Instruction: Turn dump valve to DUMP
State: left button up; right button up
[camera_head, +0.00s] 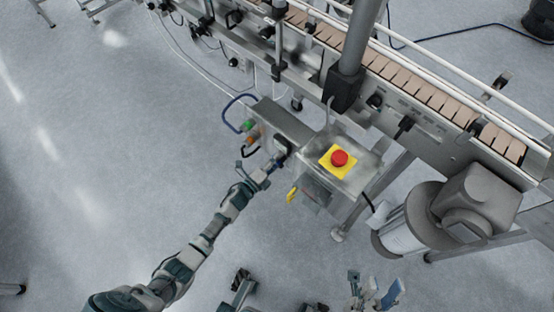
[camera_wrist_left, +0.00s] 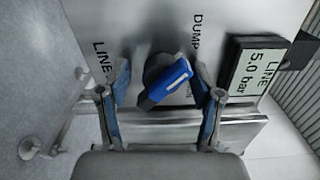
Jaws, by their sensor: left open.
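The dump valve's blue handle (camera_wrist_left: 166,84) has a white mark and sits on a dark round hub on a grey panel (camera_wrist_left: 150,20). It lies slanted, from lower left to upper right. A "LINE" label is at its left and a "DUMP" label above right. My left gripper (camera_wrist_left: 163,92) is open, with one finger on each side of the handle; I cannot tell whether they touch it. In the head view my left gripper (camera_head: 268,170) is at the small machine box, and the handle cannot be made out. My right gripper (camera_head: 372,290) appears at the bottom edge, apparently empty.
A display (camera_wrist_left: 253,75) reading "LINE 5.0 bar" stands right of the handle. A red emergency button (camera_head: 339,158) on a yellow plate is right of my left gripper. A conveyor (camera_head: 420,85) and a grey motor (camera_head: 475,205) lie beyond. The floor at left is clear.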

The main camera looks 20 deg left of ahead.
pick_arm(q)
jog(key=shift+s, duration=0.25)
jog(key=v, duration=1.1)
jog(key=shift+s+a, duration=0.2)
